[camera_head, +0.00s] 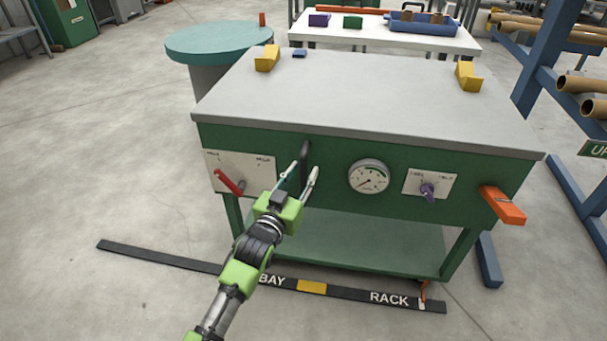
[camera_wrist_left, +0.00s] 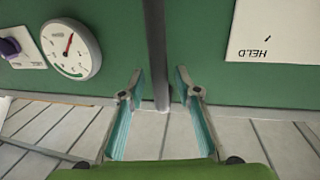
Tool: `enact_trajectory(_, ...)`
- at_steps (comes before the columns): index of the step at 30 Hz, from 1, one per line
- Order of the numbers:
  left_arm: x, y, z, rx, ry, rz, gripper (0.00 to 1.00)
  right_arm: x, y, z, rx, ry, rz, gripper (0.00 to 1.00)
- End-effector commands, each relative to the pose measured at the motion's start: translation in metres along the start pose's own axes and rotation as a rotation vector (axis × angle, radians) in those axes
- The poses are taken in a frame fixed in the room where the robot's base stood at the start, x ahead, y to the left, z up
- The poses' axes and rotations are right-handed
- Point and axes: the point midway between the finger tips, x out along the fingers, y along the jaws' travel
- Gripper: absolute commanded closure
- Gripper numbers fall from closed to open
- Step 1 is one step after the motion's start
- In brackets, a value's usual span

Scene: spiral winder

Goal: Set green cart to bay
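The green cart (camera_head: 330,150) has a grey top (camera_head: 370,95) and stands behind a black floor strip (camera_head: 180,262) marked BAY and RACK, with a yellow patch between the words. My right gripper is out of view.
The cart front carries a red lever (camera_head: 229,182), a gauge (camera_head: 369,177), a purple knob (camera_head: 428,192) and an orange block (camera_head: 503,205). A blue rack (camera_head: 545,60) with tubes stands close right. A round teal-topped stand (camera_head: 215,42) is behind left. Floor at left is clear.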

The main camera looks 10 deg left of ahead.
Motion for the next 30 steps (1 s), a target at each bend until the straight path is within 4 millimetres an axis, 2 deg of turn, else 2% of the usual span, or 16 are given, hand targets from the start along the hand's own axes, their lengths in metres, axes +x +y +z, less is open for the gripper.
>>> enact_trajectory(5,0.011,0.0,0.0,0.0,0.0,0.0,0.69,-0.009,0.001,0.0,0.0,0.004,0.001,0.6)
enact_trajectory(13,0.012,0.0,0.0,0.0,0.0,0.0,0.69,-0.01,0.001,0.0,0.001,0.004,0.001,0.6)
enact_trajectory(16,0.011,0.0,0.0,0.0,0.0,0.0,0.95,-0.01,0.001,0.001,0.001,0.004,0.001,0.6)
enact_trajectory(17,0.011,0.0,0.0,0.0,0.0,0.0,1.0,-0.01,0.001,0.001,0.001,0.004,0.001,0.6)
enact_trajectory(23,0.011,-0.001,0.0,0.0,0.0,0.0,1.0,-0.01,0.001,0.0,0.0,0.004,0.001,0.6)
enact_trajectory(27,0.01,-0.009,-0.001,0.002,0.0,-0.001,1.0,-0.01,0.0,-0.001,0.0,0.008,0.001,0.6)
enact_trajectory(30,0.007,-0.025,-0.002,0.005,-0.001,-0.004,1.0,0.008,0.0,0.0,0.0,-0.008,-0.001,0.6)
